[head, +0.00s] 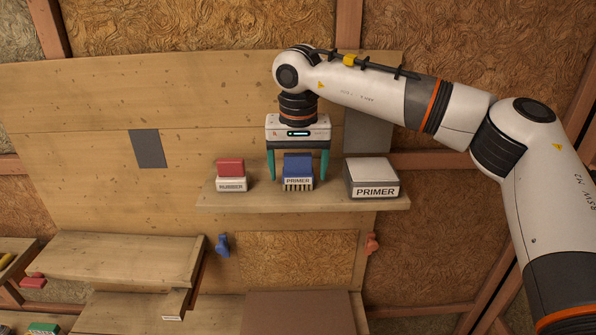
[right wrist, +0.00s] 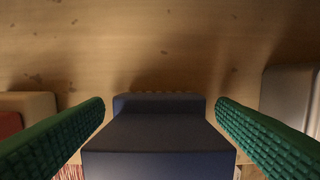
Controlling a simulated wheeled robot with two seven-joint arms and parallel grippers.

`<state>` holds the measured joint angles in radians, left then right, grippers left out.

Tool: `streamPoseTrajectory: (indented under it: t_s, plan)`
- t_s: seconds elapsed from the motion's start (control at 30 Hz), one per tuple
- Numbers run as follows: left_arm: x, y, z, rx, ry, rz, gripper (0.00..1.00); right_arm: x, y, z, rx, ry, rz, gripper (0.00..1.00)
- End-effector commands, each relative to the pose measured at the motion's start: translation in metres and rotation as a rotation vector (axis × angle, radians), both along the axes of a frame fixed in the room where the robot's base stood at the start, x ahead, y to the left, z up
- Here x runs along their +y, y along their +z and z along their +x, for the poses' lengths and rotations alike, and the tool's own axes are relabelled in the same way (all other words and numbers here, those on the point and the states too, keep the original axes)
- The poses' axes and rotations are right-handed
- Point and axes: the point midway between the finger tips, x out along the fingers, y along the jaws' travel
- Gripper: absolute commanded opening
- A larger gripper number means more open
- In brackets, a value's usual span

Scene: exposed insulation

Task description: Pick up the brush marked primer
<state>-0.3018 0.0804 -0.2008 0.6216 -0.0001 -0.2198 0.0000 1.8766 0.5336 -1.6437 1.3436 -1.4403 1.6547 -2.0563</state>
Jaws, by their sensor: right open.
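The blue brush marked PRIMER (head: 298,169) stands upright on a wooden shelf (head: 225,203), bristles down, label facing me. My right gripper (head: 298,177) points down over it, open, with one green finger on each side of the brush. In the right wrist view the brush's blue body (right wrist: 158,135) lies between the two green fingers (right wrist: 160,112), with a gap visible at each side near the fingertips. My left gripper is not in view.
A red and white block marked RUBBER (head: 231,175) stands left of the brush. A white-topped box marked PRIMER (head: 372,178) stands to its right. A wooden board (head: 80,110) rises behind. Lower wooden shelves (head: 120,256) are at left. A blue item (head: 222,245) hangs below.

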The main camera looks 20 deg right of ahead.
Motion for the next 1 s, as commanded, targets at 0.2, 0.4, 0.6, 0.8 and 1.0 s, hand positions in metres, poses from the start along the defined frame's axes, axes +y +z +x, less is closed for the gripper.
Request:
streamPoseTrajectory:
  t_s: [0.2, 0.4, 0.6, 0.8, 1.0]
  plan:
    - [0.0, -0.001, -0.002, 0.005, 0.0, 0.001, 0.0, 0.0, 0.0, 0.0, 0.0, 0.0, 0.0, 0.55]
    - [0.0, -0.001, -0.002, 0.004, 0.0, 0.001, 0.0, 0.0, 0.001, 0.0, 0.0, 0.0, 0.001, 0.31]
    - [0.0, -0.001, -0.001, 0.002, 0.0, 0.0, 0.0, 0.0, 0.002, 0.0, -0.001, 0.0, 0.001, 0.31]
    - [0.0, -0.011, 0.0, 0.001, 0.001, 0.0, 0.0, 0.001, 0.028, 0.0, -0.004, -0.001, 0.002, 0.31]
    - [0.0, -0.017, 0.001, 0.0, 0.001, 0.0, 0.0, 0.001, 0.069, 0.001, -0.003, -0.002, 0.001, 0.31]
